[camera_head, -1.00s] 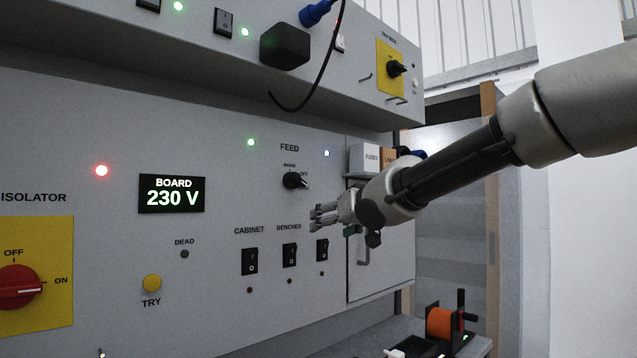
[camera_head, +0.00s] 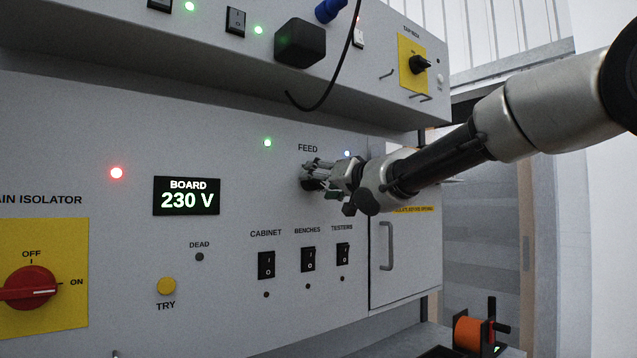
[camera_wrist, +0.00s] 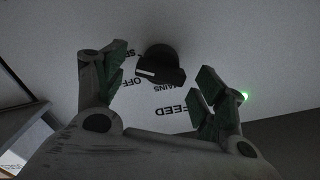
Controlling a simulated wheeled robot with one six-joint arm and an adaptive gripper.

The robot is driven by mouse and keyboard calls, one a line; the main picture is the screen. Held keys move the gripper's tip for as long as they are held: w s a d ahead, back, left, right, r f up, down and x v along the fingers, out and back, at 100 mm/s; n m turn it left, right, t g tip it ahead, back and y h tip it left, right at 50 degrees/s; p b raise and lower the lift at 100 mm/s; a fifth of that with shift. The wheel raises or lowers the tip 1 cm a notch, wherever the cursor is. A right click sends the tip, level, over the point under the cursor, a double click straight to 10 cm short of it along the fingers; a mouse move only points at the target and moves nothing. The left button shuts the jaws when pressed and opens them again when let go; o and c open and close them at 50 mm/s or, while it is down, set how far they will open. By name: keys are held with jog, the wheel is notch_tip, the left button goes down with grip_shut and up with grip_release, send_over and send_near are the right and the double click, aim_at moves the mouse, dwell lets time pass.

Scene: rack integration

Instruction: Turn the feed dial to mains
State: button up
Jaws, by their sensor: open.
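The feed dial is a black knob under the word FEED on the grey panel. In the wrist view the dial (camera_wrist: 162,66) sits between the fingertips of my gripper (camera_wrist: 160,78), with a gap on each side. The white mark on the dial is on its left side there, the side toward the OFF lettering. The MAINS lettering is beside the dial, nearer the word FEED, and partly hidden. In the head view my open gripper (camera_head: 314,174) reaches in from the right and hides most of the dial. Contact with the panel cannot be told.
Switches for cabinet (camera_head: 266,265), benches (camera_head: 308,259) and testers (camera_head: 343,254) are below the dial. A red isolator knob (camera_head: 30,288) is far left. An overhanging upper box with a hanging black cable (camera_head: 330,92) is above. A cabinet door handle (camera_head: 387,245) is at right.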

jog(key=shift+w+a, duration=0.4)
jog(key=shift+w, duration=0.2)
jog(key=c, duration=1)
jog(key=shift+c, duration=0.2)
